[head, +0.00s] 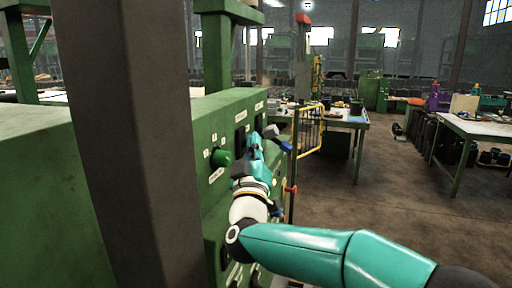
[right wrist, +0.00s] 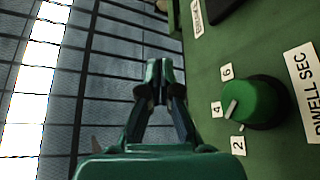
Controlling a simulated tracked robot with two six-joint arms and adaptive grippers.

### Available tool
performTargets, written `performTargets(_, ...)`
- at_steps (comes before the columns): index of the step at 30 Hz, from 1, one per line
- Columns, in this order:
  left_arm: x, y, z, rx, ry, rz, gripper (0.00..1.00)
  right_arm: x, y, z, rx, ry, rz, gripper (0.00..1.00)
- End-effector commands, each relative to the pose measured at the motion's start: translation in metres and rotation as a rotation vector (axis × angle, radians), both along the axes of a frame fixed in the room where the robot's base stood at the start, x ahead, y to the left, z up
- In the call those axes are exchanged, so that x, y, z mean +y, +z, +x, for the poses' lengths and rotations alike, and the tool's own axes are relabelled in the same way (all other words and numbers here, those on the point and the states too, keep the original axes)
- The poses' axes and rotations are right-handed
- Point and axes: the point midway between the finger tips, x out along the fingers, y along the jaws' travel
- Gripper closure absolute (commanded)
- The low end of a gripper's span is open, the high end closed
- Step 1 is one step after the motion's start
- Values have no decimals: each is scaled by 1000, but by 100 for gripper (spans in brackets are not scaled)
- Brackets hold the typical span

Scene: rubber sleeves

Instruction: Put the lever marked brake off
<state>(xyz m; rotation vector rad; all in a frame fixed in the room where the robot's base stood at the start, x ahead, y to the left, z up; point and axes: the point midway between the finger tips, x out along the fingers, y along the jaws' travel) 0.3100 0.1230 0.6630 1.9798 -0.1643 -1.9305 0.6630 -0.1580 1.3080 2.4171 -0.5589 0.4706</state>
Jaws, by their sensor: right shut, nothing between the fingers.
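My right gripper (head: 254,142) is shut and empty in front of the green control panel (head: 225,108). In the right wrist view its fingers (right wrist: 160,92) meet with nothing between them. A dark lever handle (head: 270,131) and a blue-grey one (head: 284,146) stick out from the panel just right of the gripper; I cannot tell whether it touches either. The small panel labels are too small to read in the head view, so I cannot tell which lever is marked brake. My left gripper is not in view.
A green knob (head: 222,157) sits left of the gripper; the right wrist view shows this knob (right wrist: 252,102) beside a DWELL SEC label (right wrist: 305,85). A dark post (head: 130,140) blocks the left. A yellow rail (head: 309,130) and workbenches stand beyond. The floor at right is open.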

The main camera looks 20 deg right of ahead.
Motion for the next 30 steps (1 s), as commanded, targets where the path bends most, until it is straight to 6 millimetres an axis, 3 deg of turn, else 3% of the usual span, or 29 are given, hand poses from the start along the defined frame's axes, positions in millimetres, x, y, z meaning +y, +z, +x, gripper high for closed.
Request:
performTargets(6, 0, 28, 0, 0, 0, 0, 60, -14, 26, 40, 0, -3, 1, 100)
performTargets(9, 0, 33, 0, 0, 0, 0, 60, -21, 25, 54, 4, -4, 0, 100)
performTargets(18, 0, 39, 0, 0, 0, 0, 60, -42, 3, 65, 2, 1, -1, 100)
performTargets(30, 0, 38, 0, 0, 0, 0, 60, -46, 1, 65, 1, 1, 1, 100)
